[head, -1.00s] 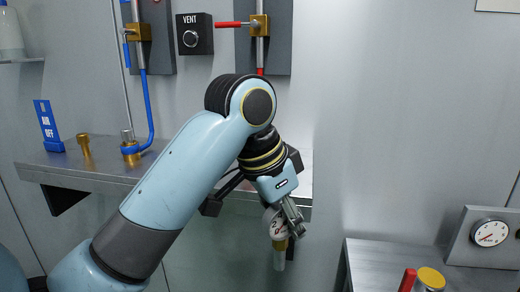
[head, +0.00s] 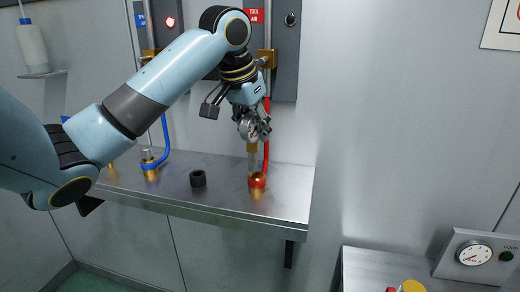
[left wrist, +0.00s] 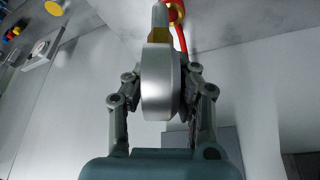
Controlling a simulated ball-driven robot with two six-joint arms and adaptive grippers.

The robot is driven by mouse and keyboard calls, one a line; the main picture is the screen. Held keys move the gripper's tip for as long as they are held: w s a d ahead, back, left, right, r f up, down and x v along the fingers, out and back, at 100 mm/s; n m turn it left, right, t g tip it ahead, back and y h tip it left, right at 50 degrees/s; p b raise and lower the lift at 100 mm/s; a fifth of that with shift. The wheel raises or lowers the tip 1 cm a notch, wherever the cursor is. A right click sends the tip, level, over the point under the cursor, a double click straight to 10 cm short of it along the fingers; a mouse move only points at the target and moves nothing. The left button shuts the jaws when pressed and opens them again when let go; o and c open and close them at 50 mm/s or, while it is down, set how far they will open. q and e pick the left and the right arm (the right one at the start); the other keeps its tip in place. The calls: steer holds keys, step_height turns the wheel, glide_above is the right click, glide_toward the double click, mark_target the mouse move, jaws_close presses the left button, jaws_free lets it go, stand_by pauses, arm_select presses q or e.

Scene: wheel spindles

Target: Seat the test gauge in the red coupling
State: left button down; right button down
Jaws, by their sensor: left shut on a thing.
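The test gauge (head: 247,129), a round dial with a brass neck and a pale stem, hangs upright with its stem down. My left gripper (head: 258,122) is shut on its round body. The red coupling (head: 257,181), a brass fitting with a red ring, stands on the shelf right below. The stem's lower end is at the coupling's top; I cannot tell whether it has entered. In the left wrist view the gauge's metal case (left wrist: 158,88) is between the fingers, and the red coupling (left wrist: 176,14) shows at the top edge, partly behind the stem. My right gripper is out of view.
A red hose (head: 267,140) rises close beside the gauge. A black cap (head: 198,179) and the blue coupling (head: 150,166) with its hose stand left on the shelf (head: 225,203). A lower bench (head: 370,268) with a dial stand (head: 474,254) is at right.

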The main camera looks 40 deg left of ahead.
arm_select(q)
steer(key=shift+w+a+f+p, duration=0.2)
steer(key=shift+w+a+f, duration=0.3)
steer(key=shift+f, duration=0.6)
steer(key=shift+w+a+f+p, duration=0.25)
steer(key=shift+w+f, duration=0.45)
steer(key=shift+f, duration=0.35)
steer(key=shift+w+a+f+p, duration=0.2)
steer(key=shift+w+a+f, duration=0.3)
steer(key=shift+f, duration=0.6)
steer(key=shift+w+d, duration=0.1)
steer(key=shift+d, duration=0.05)
steer(key=c, duration=1.1)
jaws_free()
steer(key=shift+f, duration=0.15)
